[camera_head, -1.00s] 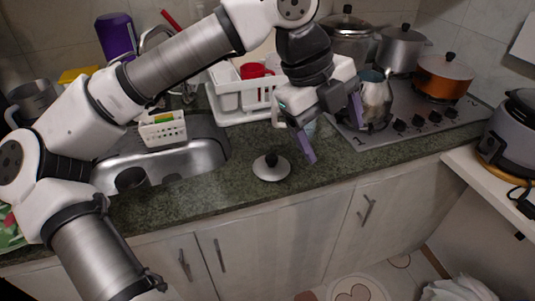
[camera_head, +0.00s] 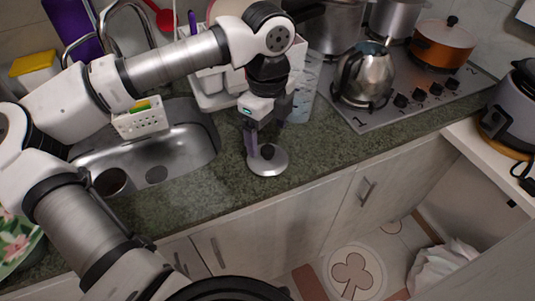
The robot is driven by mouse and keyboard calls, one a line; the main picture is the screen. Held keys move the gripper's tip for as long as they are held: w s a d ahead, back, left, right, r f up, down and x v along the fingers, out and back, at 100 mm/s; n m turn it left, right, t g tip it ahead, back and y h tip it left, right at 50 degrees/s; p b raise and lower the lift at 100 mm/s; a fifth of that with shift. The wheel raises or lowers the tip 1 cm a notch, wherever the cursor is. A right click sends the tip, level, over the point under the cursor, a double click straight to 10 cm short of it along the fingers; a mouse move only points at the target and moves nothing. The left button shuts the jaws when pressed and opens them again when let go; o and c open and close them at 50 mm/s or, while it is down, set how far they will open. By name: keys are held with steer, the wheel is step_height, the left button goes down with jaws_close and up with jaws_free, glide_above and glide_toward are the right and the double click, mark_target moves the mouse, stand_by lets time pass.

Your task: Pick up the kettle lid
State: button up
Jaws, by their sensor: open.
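The kettle lid (camera_head: 268,165) is a round silver disc with a black knob, lying flat on the green stone counter (camera_head: 210,195) near its front edge. My gripper (camera_head: 257,150) is open, pointing down just above the lid, with its purple fingers close to the knob. I cannot tell whether a finger touches the lid. The silver kettle (camera_head: 362,77) stands on the hob to the right, apart from my gripper.
The sink (camera_head: 150,150) with a white caddy (camera_head: 140,121) lies left of the lid. A white dish rack (camera_head: 225,95) and a clear glass (camera_head: 301,92) stand behind my gripper. The hob (camera_head: 420,115) holds several pots, including an orange pot (camera_head: 443,42). The counter left of the lid is clear.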

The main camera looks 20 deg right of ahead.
mark_target(268, 149)
steer(key=shift+s+f+p, duration=0.15)
steer(key=shift+f+p, duration=0.9)
steer(key=shift+f, duration=1.7)
steer(key=shift+s, duration=0.1)
steer(key=c, duration=1.7)
